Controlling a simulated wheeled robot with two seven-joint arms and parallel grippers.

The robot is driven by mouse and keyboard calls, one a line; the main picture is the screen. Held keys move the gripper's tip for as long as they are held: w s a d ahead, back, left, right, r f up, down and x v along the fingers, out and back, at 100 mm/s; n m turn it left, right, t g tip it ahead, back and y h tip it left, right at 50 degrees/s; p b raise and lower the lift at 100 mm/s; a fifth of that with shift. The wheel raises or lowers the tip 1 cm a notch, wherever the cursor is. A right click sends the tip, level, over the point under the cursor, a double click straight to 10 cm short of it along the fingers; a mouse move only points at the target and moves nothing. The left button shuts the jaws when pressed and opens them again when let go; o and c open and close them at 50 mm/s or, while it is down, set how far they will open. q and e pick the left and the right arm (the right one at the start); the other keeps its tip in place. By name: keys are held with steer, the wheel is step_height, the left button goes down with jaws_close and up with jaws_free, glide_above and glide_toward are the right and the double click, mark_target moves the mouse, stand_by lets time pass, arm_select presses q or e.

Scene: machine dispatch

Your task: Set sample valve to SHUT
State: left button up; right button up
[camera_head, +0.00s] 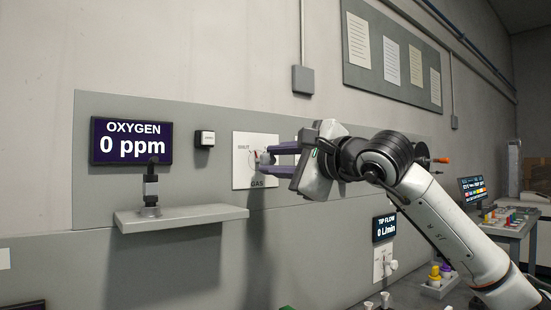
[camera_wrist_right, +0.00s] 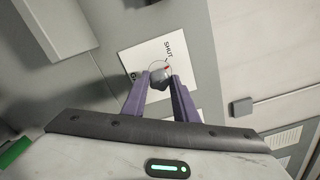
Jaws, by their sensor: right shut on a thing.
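A white valve plate (camera_head: 241,172) on the grey wall panel carries the words SHUT and GAS. It also shows in the right wrist view (camera_wrist_right: 140,57). A round grey knob (camera_wrist_right: 159,80) with a red mark sits on it. The red mark is on the side of the knob toward the word SHUT; I cannot tell whether it lines up exactly. My right gripper (camera_head: 264,160) has its purple fingers on either side of the knob and is shut on it. The fingers hide part of the knob in the head view. My left gripper is not in view.
A screen (camera_head: 131,143) reads OXYGEN 0 ppm, above a wall shelf (camera_head: 185,217) holding a small black device (camera_head: 151,188). A TIP FLOW display (camera_head: 384,228) reads 0 L/min above another knob (camera_head: 392,265). A bench (camera_head: 512,229) stands at the right.

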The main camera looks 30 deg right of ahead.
steer(key=n+p, duration=0.1)
steer(key=n, duration=0.3)
steer(key=shift+n, duration=0.3)
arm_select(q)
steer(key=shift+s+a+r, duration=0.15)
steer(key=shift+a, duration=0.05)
arm_select(e)
steer(key=shift+n, duration=0.6)
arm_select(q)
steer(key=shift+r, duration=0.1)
arm_select(e)
steer(key=o, duration=1.1)
steer(key=shift+c, duration=0.2)
steer(key=shift+s, duration=0.1)
